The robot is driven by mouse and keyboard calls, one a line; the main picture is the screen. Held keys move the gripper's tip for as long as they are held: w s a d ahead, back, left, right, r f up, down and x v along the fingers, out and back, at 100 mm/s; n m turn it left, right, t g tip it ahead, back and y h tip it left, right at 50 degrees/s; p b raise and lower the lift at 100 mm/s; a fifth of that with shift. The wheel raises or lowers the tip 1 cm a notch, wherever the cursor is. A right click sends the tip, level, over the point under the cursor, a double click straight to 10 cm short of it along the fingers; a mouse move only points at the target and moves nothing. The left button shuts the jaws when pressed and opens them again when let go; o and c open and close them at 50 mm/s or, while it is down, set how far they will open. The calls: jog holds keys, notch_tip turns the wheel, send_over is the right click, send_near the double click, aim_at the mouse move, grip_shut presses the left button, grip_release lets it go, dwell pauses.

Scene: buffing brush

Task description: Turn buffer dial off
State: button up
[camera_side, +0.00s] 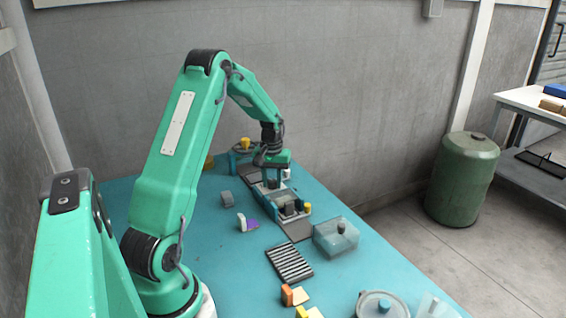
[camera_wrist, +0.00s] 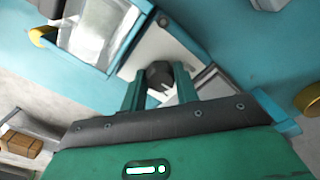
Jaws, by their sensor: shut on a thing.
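The dark buffer dial (camera_wrist: 159,73) sits on a pale plate between my two fingers in the wrist view. My gripper (camera_wrist: 160,88) is shut on it, one green finger on each side. A small pale mark shows low on the dial, but I cannot read its setting. In the side view my gripper (camera_side: 272,180) points down over the far part of the teal-framed buffing unit (camera_side: 268,210). The dial is hidden there behind the gripper.
A clear-covered box (camera_wrist: 95,30) and a yellow part (camera_wrist: 41,36) lie beside the dial. A slatted grey rack (camera_side: 289,262), a clear container (camera_side: 336,240) and an orange block (camera_side: 287,294) stand nearer on the blue table. A green drum (camera_side: 462,180) stands on the floor.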

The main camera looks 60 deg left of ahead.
aim_at(272, 181)
jog(key=shift+w+r, duration=0.1)
jog(key=shift+r, duration=0.05)
jog(key=o, duration=1)
notch_tip(272, 181, up, 7)
jog(key=shift+r, duration=0.35)
